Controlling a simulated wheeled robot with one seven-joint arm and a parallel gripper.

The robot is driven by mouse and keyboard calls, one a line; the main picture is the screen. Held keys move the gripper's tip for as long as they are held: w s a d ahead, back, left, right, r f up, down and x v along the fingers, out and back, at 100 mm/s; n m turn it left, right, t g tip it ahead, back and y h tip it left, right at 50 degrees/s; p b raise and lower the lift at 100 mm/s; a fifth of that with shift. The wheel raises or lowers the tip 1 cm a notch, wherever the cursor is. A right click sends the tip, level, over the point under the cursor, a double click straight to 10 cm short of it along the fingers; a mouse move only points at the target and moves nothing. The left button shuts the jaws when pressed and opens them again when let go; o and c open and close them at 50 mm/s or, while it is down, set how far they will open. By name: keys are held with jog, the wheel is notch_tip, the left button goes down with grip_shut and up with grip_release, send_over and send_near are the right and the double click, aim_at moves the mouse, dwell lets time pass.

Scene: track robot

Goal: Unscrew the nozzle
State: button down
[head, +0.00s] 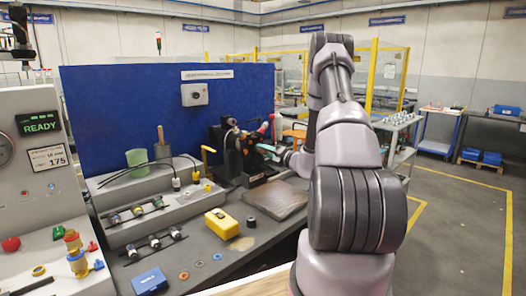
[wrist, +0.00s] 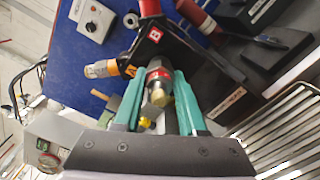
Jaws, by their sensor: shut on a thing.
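In the wrist view, my gripper (wrist: 158,82) has its two teal fingers shut on the nozzle (wrist: 159,75), one finger on each side. The nozzle is a dark and silver round piece with a red band and a brass-coloured end. It sits at a black fixture (wrist: 190,57) with a red B label, so the far end of the nozzle is hidden. In the head view, my gripper (head: 277,150) is at the black fixture (head: 243,143) at the bench's right end. The nozzle is too small to make out there.
A red cylinder (wrist: 194,14) is close by. On the bench are a grey plate (head: 276,199), a yellow box (head: 222,223) and a blue box (head: 149,281). A blue panel (head: 130,105) stands behind.

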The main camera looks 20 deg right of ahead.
dwell(0.3)
jog(key=n, duration=1)
jog(key=shift+n, duration=1.1)
jog(key=n, duration=0.3)
jog(key=shift+n, duration=0.4)
jog(key=n, duration=0.4)
jog(key=shift+n, duration=0.3)
jog(key=n, duration=0.3)
jog(key=shift+n, duration=0.3)
